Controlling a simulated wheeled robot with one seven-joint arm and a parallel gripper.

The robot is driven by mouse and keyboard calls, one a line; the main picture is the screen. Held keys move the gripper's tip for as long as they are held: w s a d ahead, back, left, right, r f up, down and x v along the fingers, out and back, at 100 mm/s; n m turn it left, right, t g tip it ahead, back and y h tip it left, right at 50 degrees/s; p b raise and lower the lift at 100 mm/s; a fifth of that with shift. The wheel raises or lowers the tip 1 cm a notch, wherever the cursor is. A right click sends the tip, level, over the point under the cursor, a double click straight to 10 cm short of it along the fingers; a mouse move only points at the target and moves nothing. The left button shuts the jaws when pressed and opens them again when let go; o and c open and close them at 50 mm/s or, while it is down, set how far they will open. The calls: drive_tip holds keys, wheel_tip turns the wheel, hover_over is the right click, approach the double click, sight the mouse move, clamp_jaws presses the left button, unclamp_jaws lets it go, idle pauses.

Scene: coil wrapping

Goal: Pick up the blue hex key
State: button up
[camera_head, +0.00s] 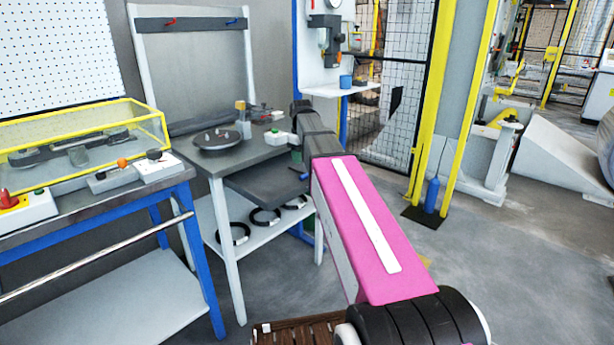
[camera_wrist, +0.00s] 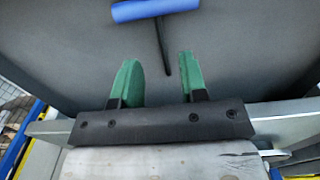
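The blue hex key has a blue bar handle (camera_wrist: 155,10) at the top of the wrist view. Its thin dark shaft (camera_wrist: 163,48) points down toward my gripper (camera_wrist: 158,66). My gripper is open, with its two green fingers apart and nothing between them that I can see held. The shaft's end shows between the fingertips in the picture, but I cannot tell the height gap. The key lies over a grey surface (camera_wrist: 85,45). In the head view a small blue piece (camera_head: 304,176), likely this handle, shows just beside my arm's end; my wrist hides most of the gripper.
A grey workbench (camera_head: 235,160) carries a dark round plate (camera_head: 216,138) and a small white button box (camera_head: 276,137). A lower shelf (camera_head: 250,232) holds several black rings. A yellow-framed case (camera_head: 85,140) stands on the left bench. Open floor lies to the right.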

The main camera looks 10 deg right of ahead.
drive_tip(key=shift+f, duration=2.65)
clamp_jaws()
